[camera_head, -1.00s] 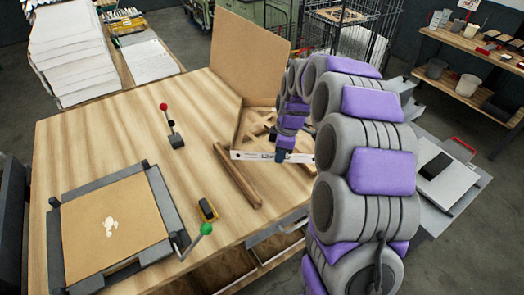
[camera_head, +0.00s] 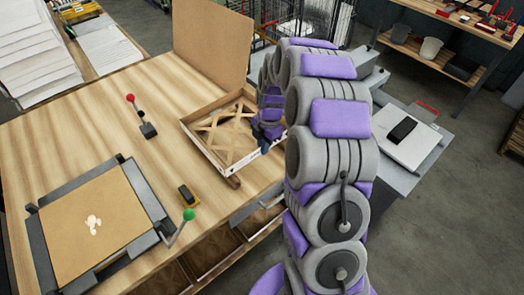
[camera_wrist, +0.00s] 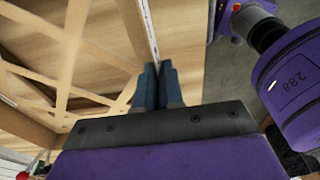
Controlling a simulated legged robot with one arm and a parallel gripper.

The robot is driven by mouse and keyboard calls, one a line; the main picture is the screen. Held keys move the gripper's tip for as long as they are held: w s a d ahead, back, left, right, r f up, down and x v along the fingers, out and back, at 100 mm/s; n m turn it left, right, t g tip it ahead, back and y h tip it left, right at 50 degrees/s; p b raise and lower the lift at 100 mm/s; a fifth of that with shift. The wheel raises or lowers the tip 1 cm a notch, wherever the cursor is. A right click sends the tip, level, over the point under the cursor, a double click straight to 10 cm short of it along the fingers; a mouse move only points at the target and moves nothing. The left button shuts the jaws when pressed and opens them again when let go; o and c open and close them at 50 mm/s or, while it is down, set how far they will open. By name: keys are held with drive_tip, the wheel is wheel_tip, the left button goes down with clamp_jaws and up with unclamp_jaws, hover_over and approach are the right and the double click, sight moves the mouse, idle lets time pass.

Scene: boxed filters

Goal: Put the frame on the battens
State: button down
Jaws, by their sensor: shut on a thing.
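The frame (camera_head: 204,150), a shallow tray-like box with pale walls and a crossed wooden lattice, lies nearly level over the right part of the table. My gripper (camera_head: 268,137) is at its right side. In the wrist view my gripper's fingers (camera_wrist: 159,72) are shut on the frame's thin wall, with the lattice (camera_wrist: 72,45) to the left. The end of one brown batten (camera_head: 233,182) sticks out below the frame's near corner. The rest of that batten and any other are hidden under the frame. I cannot tell whether the frame touches the battens.
A brown board (camera_head: 212,45) stands upright behind the frame. A red-knobbed lever (camera_head: 140,117), a yellow-and-black device (camera_head: 188,195) and a dark-edged fixture with a brown panel (camera_head: 92,226) are on the table. The table's middle is clear. A grey side surface (camera_head: 388,170) is at right.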

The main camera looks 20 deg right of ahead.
drive_tip(key=f, duration=0.3)
drive_tip(key=shift+d+f, duration=0.25)
drive_tip(key=shift+r, duration=0.1)
drive_tip(key=c, duration=1.3)
unclamp_jaws()
drive_tip(key=shift+a, duration=0.1)
drive_tip(key=shift+o, duration=0.2)
